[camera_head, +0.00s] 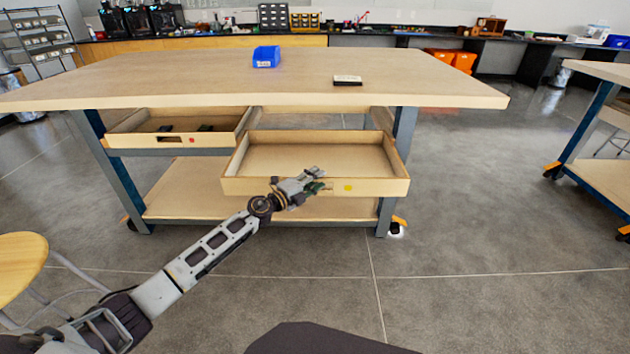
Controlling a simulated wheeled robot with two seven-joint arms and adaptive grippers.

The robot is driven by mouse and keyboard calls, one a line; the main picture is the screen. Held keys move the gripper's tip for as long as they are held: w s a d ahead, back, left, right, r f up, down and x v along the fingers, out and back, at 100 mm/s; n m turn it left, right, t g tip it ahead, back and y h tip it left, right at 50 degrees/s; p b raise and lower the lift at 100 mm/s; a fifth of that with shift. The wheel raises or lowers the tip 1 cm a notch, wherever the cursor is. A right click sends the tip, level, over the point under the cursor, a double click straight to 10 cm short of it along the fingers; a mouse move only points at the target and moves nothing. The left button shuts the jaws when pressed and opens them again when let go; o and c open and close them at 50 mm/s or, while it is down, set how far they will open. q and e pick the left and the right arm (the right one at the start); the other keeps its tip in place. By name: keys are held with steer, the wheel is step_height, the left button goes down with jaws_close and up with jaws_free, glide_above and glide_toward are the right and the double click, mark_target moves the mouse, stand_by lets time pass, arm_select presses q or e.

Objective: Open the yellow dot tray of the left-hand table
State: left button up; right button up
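The yellow dot tray (384,187) is a shallow wooden drawer under the right part of the table (200,80). A yellow dot marks its front. The tray is pulled out toward me and looks empty. My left gripper (318,180) is at the tray's front, just left of the yellow dot, around where a handle would be. The fingers are small and overlap the tray front, so I cannot tell if they are open or closed on it. My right gripper is not in view.
A red dot tray (120,141) to the left is partly out and holds dark items. A blue bin (266,56) and a small pale block (347,80) are on the tabletop. A yellow stool (20,262) stands at lower left. The floor at right is clear before another table (600,70).

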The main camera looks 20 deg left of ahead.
arm_select(q)
jaws_close()
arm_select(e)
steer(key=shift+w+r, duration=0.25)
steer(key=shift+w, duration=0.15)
arm_select(q)
steer(key=shift+w+a, duration=0.2)
steer(key=shift+w, duration=0.55)
steer(key=shift+w+a+b, duration=0.25)
steer(key=shift+w+b, duration=0.1)
steer(key=shift+w, duration=0.45)
steer(key=shift+w+a, duration=0.1)
steer(key=shift+w, duration=0.25)
steer(key=shift+w+a+b, duration=0.15)
steer(key=shift+w+b, duration=0.05)
steer(key=shift+w, duration=0.3)
steer(key=shift+w+a+b, duration=0.15)
steer(key=shift+w, duration=0.55)
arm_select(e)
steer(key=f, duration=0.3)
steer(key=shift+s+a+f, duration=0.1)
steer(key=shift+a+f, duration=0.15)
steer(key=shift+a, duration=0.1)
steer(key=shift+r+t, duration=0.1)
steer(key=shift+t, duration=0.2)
